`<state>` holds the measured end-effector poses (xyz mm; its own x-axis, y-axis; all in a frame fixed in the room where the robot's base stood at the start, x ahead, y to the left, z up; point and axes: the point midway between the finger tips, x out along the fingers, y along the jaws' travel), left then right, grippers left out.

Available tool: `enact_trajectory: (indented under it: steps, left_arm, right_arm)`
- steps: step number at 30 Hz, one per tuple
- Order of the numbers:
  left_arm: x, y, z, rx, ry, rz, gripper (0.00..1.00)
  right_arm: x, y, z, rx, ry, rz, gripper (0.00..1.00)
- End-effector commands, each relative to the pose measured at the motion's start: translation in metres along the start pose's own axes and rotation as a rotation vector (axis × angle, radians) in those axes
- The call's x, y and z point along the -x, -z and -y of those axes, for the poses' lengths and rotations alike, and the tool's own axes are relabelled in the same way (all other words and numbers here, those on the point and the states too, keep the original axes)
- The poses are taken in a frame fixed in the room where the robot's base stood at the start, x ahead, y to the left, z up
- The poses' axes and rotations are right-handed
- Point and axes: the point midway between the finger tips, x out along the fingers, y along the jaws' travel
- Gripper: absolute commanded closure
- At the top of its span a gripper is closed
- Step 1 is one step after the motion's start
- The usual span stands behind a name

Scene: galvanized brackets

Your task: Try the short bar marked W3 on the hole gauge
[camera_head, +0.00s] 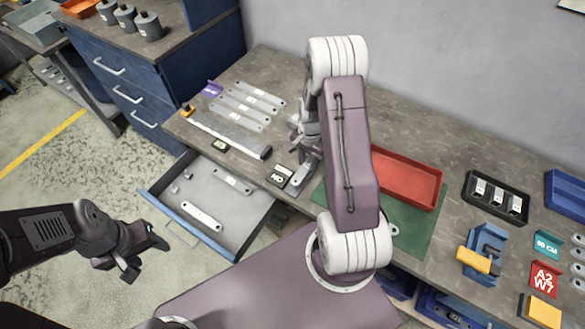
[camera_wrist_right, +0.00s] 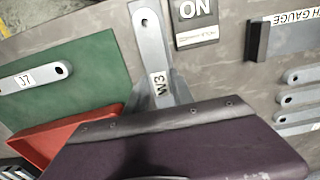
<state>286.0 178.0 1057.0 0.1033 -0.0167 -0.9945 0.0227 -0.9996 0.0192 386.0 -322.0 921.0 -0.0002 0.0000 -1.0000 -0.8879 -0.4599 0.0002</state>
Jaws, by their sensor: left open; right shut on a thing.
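The short grey bar marked W3 (camera_wrist_right: 150,48) has a hole near its far end and points away from my right gripper (camera_wrist_right: 172,98), which is shut on it. In the head view the bar's pale end (camera_head: 299,177) shows beside the NO plate (camera_head: 280,175). My right gripper (camera_head: 301,150) is partly hidden by its own arm there. My left gripper (camera_head: 143,252) is open and empty beside the open drawer. I cannot surely tell which fixture is the hole gauge; a blue stand with a yellow part (camera_head: 480,256) and a black holder with several pieces (camera_head: 496,198) stand at the right.
An open drawer (camera_head: 252,217) holds two bars. Several bars (camera_head: 248,102) lie behind a long gauge with a black end (camera_head: 230,134). A red tray (camera_head: 408,178) and a green mat (camera_wrist_right: 85,68) with a bar marked J7 (camera_wrist_right: 35,77) lie right of my right arm.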

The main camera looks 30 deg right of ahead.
Motion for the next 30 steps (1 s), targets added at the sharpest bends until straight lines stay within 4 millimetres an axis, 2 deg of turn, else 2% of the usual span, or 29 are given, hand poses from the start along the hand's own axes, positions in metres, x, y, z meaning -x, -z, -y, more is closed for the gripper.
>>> enact_trajectory:
  steps: [25,30]
  left_arm:
    - [0.0004,0.0001,0.0,0.0,0.0,0.0,0.46]
    - [0.0082,0.0009,-0.0002,0.0,0.0,0.0,0.46]
  right_arm:
    - [0.0006,0.0002,0.0001,0.0,0.0,0.0,1.0]
    - [0.0092,0.0002,0.0002,0.0,0.0,-0.001,1.0]
